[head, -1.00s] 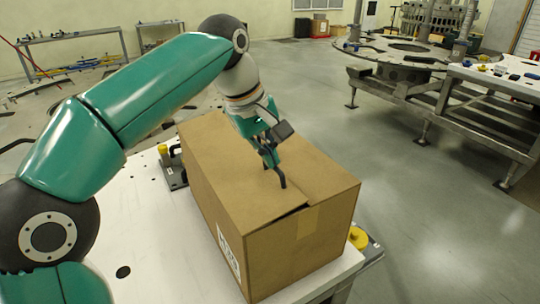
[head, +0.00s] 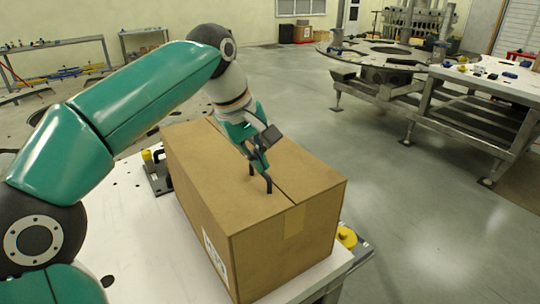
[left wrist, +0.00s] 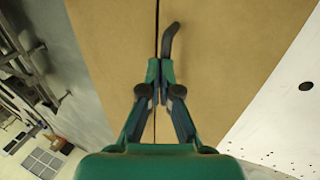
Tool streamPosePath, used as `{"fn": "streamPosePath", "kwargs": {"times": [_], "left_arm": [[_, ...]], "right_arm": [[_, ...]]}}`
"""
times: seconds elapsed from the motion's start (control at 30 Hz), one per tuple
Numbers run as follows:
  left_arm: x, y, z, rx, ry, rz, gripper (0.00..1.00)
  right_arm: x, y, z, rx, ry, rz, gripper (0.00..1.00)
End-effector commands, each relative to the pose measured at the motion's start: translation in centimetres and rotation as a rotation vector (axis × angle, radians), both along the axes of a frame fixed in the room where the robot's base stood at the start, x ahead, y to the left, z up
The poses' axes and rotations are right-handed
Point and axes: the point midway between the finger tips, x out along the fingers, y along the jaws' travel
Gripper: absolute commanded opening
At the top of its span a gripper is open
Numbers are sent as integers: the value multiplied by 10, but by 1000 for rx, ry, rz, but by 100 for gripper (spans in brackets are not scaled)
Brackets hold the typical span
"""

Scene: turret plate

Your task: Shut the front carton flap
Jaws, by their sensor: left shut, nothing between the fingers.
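The brown cardboard carton (head: 285,240) stands on the white table, with a strip of tape on its end face and a label on its side. Its left top flap (head: 210,185) lies flat, level with the other top flap (head: 305,172); a thin dark seam runs between them. My left gripper (head: 260,181) is shut and empty, its fingertips down at the left flap close to the seam. In the left wrist view the fingers (left wrist: 161,65) lie over the seam, with one dark hooked tip over the flap on the table side. My right gripper is not in view.
The white table (head: 125,225) shows bare at the left of the carton. A black fixture with a yellow knob (head: 147,155) stands behind it, and another yellow knob (head: 346,236) sits at its right. A metal workbench (head: 490,90) stands farther off.

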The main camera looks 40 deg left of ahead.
Motion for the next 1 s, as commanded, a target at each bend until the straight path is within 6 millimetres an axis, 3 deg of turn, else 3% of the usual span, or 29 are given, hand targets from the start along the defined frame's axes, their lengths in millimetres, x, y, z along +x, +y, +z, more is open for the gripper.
{"fn": "streamPosePath", "kwargs": {"times": [0.57,0.87,1.0], "left_arm": [[-3,2,7,0,0,9,0],[-8,5,49,1,-1,9,0],[-13,7,75,0,-7,8,0]], "right_arm": [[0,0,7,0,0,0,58],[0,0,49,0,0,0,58],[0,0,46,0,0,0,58]]}}
